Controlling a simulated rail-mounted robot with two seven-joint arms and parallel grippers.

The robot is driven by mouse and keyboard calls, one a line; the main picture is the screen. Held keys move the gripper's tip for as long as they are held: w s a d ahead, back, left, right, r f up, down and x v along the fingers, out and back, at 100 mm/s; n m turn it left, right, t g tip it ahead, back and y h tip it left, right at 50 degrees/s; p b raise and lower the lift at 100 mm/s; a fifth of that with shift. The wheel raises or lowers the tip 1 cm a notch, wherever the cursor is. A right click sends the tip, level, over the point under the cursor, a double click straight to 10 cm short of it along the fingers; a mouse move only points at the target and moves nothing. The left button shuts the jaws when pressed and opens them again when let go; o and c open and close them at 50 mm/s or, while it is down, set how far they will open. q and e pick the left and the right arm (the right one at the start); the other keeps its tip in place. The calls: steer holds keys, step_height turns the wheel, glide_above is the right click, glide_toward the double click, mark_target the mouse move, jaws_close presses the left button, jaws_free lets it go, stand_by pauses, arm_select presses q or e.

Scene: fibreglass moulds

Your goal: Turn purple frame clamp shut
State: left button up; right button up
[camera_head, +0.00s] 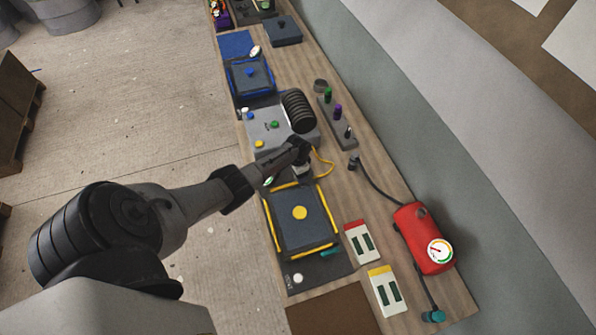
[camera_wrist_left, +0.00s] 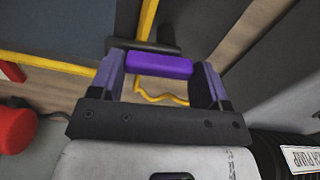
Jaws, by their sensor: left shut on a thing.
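The purple clamp (camera_wrist_left: 159,66) shows in the left wrist view as a short purple bar lying across between my fingers, beside a dark bar (camera_wrist_left: 140,46). My left gripper (camera_wrist_left: 160,72) is shut on it, with one finger at each end. In the head view my left gripper (camera_head: 301,172) reaches down at the far edge of the dark mould with the yellow frame (camera_head: 335,226); the clamp is hidden there behind the gripper. My right gripper is in neither view.
A grey box with a black ribbed hose (camera_head: 298,110) stands just beyond the gripper. A yellow cord (camera_head: 325,163) loops beside it. A red tank with a gauge (camera_head: 420,225) and two small boxes (camera_head: 361,243) (camera_head: 388,291) are to the right. A blue-framed mould (camera_head: 250,76) lies farther back.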

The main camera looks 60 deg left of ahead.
arm_select(q)
steer(key=shift+m, duration=0.9)
steer(key=o, duration=0.9)
steer(key=shift+o, duration=0.2)
